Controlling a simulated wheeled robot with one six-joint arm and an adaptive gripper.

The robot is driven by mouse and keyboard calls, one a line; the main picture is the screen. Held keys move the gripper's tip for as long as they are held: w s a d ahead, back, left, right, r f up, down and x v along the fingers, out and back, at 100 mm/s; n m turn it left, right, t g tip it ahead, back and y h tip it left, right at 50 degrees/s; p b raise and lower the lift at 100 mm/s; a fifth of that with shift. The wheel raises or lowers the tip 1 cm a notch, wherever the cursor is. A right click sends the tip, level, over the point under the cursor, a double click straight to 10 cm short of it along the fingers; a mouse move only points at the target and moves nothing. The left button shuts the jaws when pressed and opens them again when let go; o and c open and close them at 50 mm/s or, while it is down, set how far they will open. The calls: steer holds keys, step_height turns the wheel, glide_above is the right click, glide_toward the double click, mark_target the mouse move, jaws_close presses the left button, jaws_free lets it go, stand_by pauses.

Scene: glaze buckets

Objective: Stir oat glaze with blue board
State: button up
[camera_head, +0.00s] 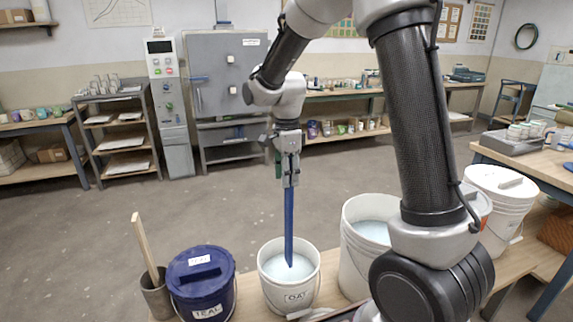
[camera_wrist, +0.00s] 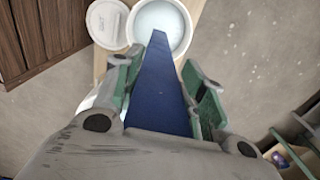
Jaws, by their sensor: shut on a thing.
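The oat glaze bucket (camera_head: 297,296) is a small white pail labelled OAT, open and holding pale bluish-white glaze (camera_head: 284,268). It stands on a wooden bench. My gripper (camera_head: 290,180) is above it, shut on the upper end of the blue board (camera_head: 289,222). The board hangs nearly upright with its lower end inside the bucket's rim, at the glaze; I cannot tell how deep it dips. In the wrist view the blue board (camera_wrist: 158,90) runs between the green-padded fingers toward an open white bucket with pale contents (camera_wrist: 160,25).
A dark blue lidded bucket labelled TEAL (camera_head: 203,282) stands just left. Beyond it is a grey pot (camera_head: 157,297) with a wooden stick (camera_head: 145,246). A larger open white bucket (camera_head: 352,255) stands close right, and a lidded white bucket (camera_head: 500,205) farther right.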

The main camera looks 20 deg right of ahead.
mark_target(287, 209)
steer(key=shift+f, duration=6.25)
